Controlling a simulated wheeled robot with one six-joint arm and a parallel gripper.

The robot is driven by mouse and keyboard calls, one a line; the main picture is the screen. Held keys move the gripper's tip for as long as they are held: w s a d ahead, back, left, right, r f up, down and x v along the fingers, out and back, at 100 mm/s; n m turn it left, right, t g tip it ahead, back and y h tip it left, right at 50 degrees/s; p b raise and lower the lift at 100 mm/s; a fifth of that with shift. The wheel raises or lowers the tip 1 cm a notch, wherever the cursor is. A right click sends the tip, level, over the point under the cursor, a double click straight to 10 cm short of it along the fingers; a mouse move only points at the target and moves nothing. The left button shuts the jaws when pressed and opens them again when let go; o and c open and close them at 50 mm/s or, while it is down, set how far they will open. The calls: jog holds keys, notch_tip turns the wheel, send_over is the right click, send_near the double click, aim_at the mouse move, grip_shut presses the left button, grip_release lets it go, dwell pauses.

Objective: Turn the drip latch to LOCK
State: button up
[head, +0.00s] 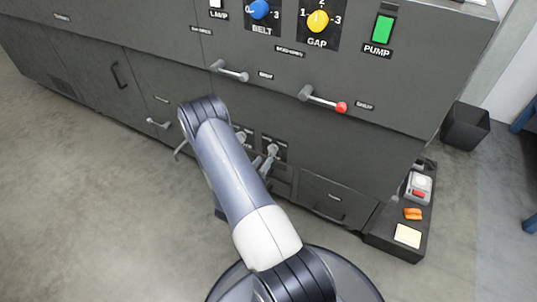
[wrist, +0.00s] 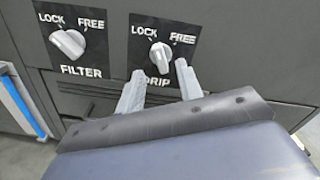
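The drip latch (wrist: 160,57) is a pale round knob on a black plate marked LOCK at left and FREE at right. I cannot tell clearly which mark its pointer faces. My gripper (wrist: 158,80) is open, its two pale fingers apart just below and in front of the drip latch, one towards each side. Nothing is seen between the fingers. The left finger covers the first letter of the DRIP label. In the head view, my arm partly hides this low area of the panel.
A similar filter latch (wrist: 68,43) sits left of the drip latch. Above are a lever with a red tip (head: 341,107), a grey lever (head: 230,71), the yellow GAP knob (head: 318,21) and the green PUMP button (head: 382,29). A dark tray (head: 385,239) stands at right.

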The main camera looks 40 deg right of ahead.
aim_at(270, 152)
jog(key=shift+b+x, duration=0.5)
jog(key=shift+x, duration=2.15)
jog(key=shift+c, duration=0.4)
jog(key=c, duration=0.5)
jog(key=shift+n, duration=1.9)
jog(key=o, duration=0.6)
jog(key=shift+a, duration=0.1)
jog(key=p+v, duration=0.2)
jog(key=v, duration=0.8)
jog(key=shift+s+a+p, duration=0.15)
jog(key=shift+a+p, duration=0.2)
jog(key=shift+p, duration=0.05)
